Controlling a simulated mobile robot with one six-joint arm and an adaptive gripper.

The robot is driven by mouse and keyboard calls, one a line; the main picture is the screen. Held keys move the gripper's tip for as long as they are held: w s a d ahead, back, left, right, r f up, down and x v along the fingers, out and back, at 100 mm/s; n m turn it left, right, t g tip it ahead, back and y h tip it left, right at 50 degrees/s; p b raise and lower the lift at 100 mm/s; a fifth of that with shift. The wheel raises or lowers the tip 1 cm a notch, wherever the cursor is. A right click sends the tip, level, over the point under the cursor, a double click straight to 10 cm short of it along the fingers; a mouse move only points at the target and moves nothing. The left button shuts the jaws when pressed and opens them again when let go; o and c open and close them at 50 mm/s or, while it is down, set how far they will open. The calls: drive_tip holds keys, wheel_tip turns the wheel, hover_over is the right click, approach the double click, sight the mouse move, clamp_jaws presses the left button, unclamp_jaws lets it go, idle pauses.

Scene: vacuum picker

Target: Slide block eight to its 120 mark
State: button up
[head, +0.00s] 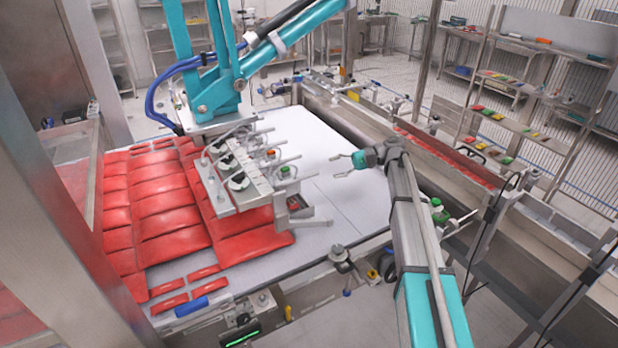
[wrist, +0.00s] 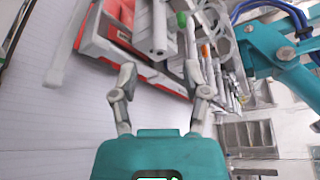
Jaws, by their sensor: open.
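The vacuum picker head (head: 240,178) hangs over the table, with a row of metal blocks and rods along its bar; some parts carry green or orange caps. No number or scale mark is readable, so I cannot tell which is block eight. My gripper (head: 338,167) is open and empty, to the right of the picker, its fingers pointing left toward it with a clear gap. In the wrist view, the two fingers of my gripper (wrist: 153,62) are spread, with a grey bar of the picker (wrist: 158,30) beyond and between them. A green-capped rod (wrist: 183,20) shows near the right finger.
Red pouches (head: 165,215) cover the left of the white table (head: 335,205). A teal delta arm (head: 225,85) rises above the picker. A steel conveyor (head: 400,125) runs along the right.

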sight(315, 173)
drive_tip(key=b+x, duration=0.1)
drive_tip(key=x, duration=0.8)
drive_tip(key=shift+a+b, duration=0.1)
drive_tip(key=shift+b, duration=0.25)
clamp_jaws()
